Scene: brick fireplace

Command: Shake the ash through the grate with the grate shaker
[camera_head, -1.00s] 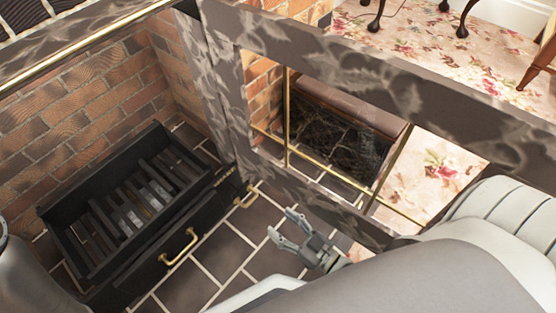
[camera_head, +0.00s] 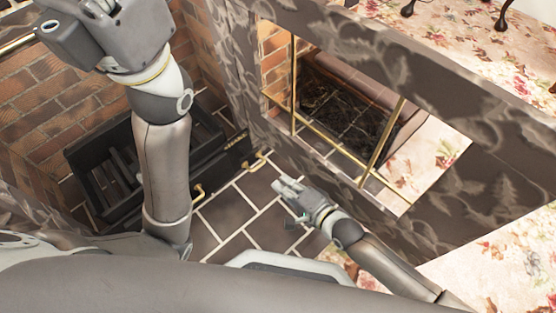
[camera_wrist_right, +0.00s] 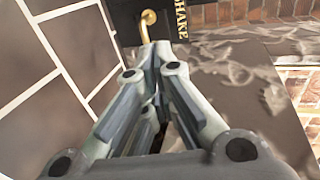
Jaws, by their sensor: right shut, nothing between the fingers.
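The black metal grate box (camera_head: 105,165) stands on the tiles at the left in the head view, partly hidden behind my left arm. Its front has a brass drawer handle (camera_head: 198,192). A smaller brass handle (camera_head: 257,160), the grate shaker, is on the front farther right. My left gripper's fingers are not visible.
The patterned stone fireplace surround (camera_head: 400,70) with a brass-framed opening (camera_head: 330,150) rises close behind my right gripper. A brick wall (camera_head: 45,105) stands behind the grate. Bare dark tiles (camera_head: 232,210) lie before it. A floral rug (camera_head: 490,245) is at the right.

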